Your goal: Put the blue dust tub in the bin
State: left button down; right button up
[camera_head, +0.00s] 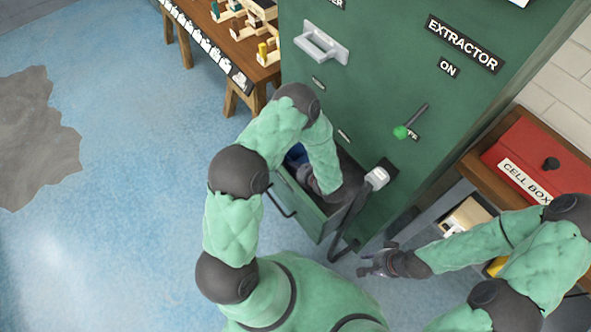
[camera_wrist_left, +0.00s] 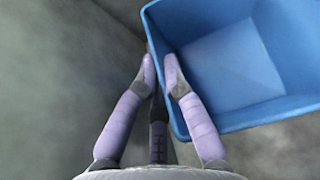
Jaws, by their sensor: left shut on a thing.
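The blue dust tub (camera_wrist_left: 235,65) is an open box with a pale blue floor in the left wrist view. In the head view only a small blue piece of it (camera_head: 297,155) shows, inside the open drawer (camera_head: 308,214) of the green extractor. My left gripper (camera_wrist_left: 160,70) is shut on the tub's near left wall, one finger on each side of it. In the head view that gripper is down in the drawer, mostly hidden by my left arm. My right gripper (camera_head: 370,262) is empty, its fingers apart, right of the drawer. I see no bin.
The green extractor (camera_head: 365,75) stands behind the drawer, with a green-knobbed lever (camera_head: 402,131). A wooden table with small models (camera_head: 240,45) is at the upper left. A shelf with a red cell box (camera_head: 535,160) is at the right.

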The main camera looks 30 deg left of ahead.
pick_arm(q)
jog(key=shift+f, duration=0.4)
pick_arm(e)
jog(key=shift+f, duration=0.25)
pick_arm(q)
jog(key=shift+f+b, duration=0.4)
jog(key=shift+b, duration=0.05)
pick_arm(e)
jog(key=shift+f, duration=0.5)
pick_arm(q)
jog(key=shift+f, duration=0.2)
pick_arm(e)
jog(key=shift+f, duration=0.25)
pick_arm(q)
jog(key=c, duration=1.4)
grip_release()
jog(key=shift+o, duration=0.2)
